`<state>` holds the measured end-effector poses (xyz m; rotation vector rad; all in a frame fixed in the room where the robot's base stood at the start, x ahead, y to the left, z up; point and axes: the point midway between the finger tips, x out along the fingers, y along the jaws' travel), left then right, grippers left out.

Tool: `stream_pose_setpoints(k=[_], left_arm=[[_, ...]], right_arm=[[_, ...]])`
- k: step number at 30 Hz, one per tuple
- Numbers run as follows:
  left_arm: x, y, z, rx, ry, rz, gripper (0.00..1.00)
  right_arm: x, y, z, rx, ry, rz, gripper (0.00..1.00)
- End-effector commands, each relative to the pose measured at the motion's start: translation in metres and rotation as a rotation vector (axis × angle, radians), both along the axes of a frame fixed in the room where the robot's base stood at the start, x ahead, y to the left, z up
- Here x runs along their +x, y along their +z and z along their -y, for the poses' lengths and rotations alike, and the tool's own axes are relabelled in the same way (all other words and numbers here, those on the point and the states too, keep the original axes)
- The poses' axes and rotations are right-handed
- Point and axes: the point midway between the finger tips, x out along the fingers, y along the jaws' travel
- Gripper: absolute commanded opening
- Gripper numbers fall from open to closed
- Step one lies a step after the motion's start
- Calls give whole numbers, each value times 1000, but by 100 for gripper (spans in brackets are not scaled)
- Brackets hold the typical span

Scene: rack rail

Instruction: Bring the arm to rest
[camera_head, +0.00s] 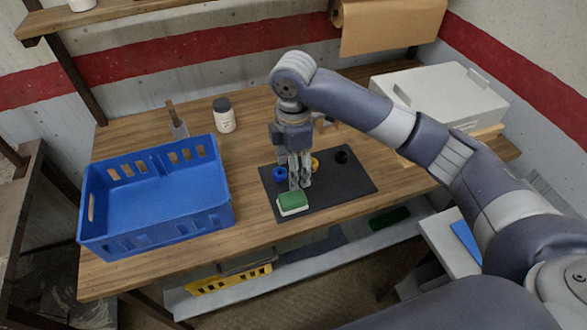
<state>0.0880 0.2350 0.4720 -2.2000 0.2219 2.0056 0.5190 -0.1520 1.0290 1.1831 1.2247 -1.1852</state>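My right arm comes in from the right and its gripper (299,184) points down over the dark mat (345,185) on the wooden table. The fingers look close together, but I cannot tell whether they are open or shut. The fingertips are just behind a green and white block (292,203) at the mat's front edge. I cannot tell whether they touch it. A blue ring-like piece (279,175) is left of the fingers, and a yellow piece (315,163) is partly hidden behind them. A black round piece (342,157) lies farther right. My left gripper is not in view.
An empty blue crate (155,200) stands on the table's left. A white jar with a dark lid (223,115) and a small holder with a brush-like tool (177,122) stand behind it. A pale box (440,90) is at the back right. A shelf (330,258) runs below.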

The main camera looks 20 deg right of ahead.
Motion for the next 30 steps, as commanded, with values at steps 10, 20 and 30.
stream_pose_setpoints(k=[10,20,30], left_arm=[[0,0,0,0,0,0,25],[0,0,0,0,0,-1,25],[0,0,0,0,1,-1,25]], right_arm=[[-1,-1,-1,1,0,0,58],[-46,-56,-52,133,-98,30,58],[-110,-100,-83,335,-470,81,58]])
